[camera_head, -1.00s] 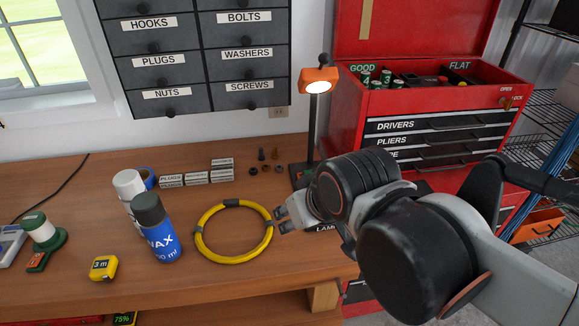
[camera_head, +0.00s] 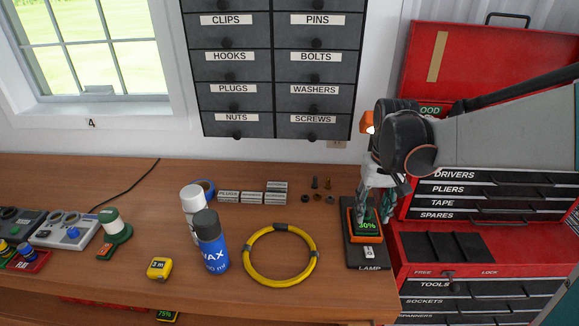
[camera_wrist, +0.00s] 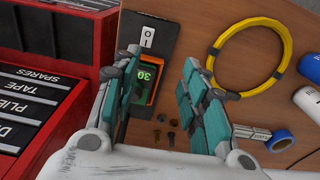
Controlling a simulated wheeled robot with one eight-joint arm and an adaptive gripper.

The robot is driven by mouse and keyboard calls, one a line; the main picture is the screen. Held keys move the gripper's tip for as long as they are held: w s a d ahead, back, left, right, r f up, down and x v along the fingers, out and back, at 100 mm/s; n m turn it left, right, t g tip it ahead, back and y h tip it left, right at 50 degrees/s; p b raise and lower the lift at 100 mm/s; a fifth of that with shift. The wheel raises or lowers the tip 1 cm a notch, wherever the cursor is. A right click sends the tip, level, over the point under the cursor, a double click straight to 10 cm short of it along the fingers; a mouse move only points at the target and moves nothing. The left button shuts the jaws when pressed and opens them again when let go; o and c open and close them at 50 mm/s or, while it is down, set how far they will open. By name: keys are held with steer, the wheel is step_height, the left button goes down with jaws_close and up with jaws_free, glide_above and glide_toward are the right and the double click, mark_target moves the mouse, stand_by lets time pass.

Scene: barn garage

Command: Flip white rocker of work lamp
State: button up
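The work lamp's dark base (camera_head: 355,253), marked LAMP, stands at the right end of the bench. Its orange head (camera_head: 366,122) shows a lit edge, with the rest behind my arm. The white rocker (camera_head: 369,252) is at the base's front. In the wrist view the rocker (camera_wrist: 147,36) shows I and O marks; which side is pressed I cannot tell. An orange-rimmed block with a green 30% display (camera_head: 363,222) sits on the base behind the rocker. My gripper (camera_wrist: 160,60) points down above the base, fingers apart, with nothing held between them.
A yellow cable ring (camera_head: 280,254) lies left of the lamp. Spray cans (camera_head: 211,240), a tape measure (camera_head: 160,268) and small labelled boxes (camera_head: 240,197) are further left. The red tool chest (camera_head: 470,235) stands close on the right.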

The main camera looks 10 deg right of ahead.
mark_target(368, 248)
steer(key=d+f+b, duration=0.1)
steer(key=f, duration=0.4)
steer(key=w+d+f+b, duration=0.1)
steer(key=f, duration=0.5)
steer(key=d+f+b, duration=0.1)
steer(key=f, duration=0.4)
steer(key=shift+w+f, duration=0.2)
steer(key=shift+w, duration=0.2)
steer(key=shift+c, duration=0.6)
jaws_close()
